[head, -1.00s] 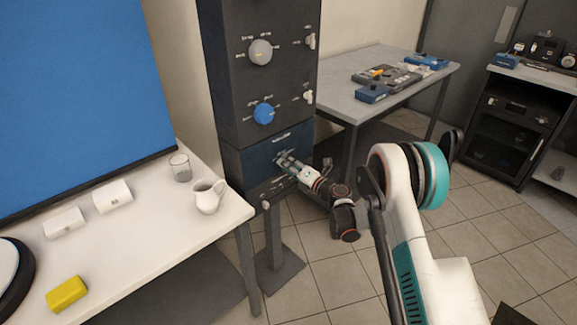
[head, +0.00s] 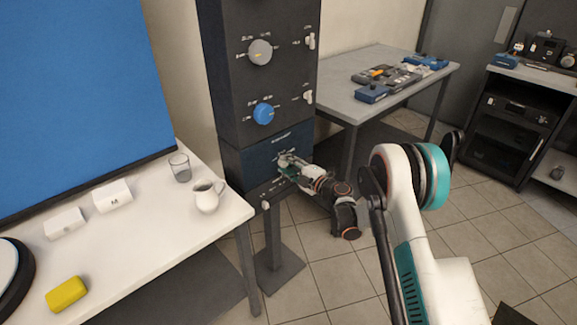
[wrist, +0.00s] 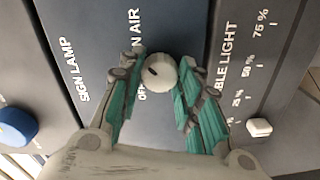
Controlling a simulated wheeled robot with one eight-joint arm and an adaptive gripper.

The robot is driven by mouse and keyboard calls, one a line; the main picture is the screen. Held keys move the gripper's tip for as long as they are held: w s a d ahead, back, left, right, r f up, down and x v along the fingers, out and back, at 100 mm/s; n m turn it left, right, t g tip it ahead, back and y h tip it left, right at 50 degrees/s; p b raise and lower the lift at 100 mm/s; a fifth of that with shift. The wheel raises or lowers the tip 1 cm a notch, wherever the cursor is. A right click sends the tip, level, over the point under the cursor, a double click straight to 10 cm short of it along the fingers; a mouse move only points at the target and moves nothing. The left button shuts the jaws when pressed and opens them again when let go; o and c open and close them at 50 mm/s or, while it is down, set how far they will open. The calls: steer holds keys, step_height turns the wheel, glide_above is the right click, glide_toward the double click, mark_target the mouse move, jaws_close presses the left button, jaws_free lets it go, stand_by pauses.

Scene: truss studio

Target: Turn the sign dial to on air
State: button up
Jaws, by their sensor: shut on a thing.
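The sign dial (wrist: 158,74) is a small white round knob on the dark panel under the words SIGN LAMP. In the wrist view the labels ON AIR and OFF stand on its left side, ON AIR above OFF. A dark pointer mark on its face is turned toward that side; I cannot tell exactly which label it meets. My gripper (wrist: 154,80), with teal finger pads, is shut on the dial, one finger on each side. In the head view my gripper (head: 287,168) is at the blue lower panel (head: 250,160) and hides the dial.
A blue dial (wrist: 17,127) and a white slider knob (wrist: 259,127) by the TABLE LIGHT scale flank my gripper. A white table (head: 150,245) with a pitcher (head: 208,196) and glass (head: 180,167) stands left. A grey table (head: 345,100) stands behind, right of the tower.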

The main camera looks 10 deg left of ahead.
steer(key=shift+m, duration=0.3)
steer(key=o, duration=1)
steer(key=shift+o, duration=0.2)
steer(key=shift+d, duration=0.1)
steer(key=v, duration=1.2)
steer(key=shift+w, duration=0.1)
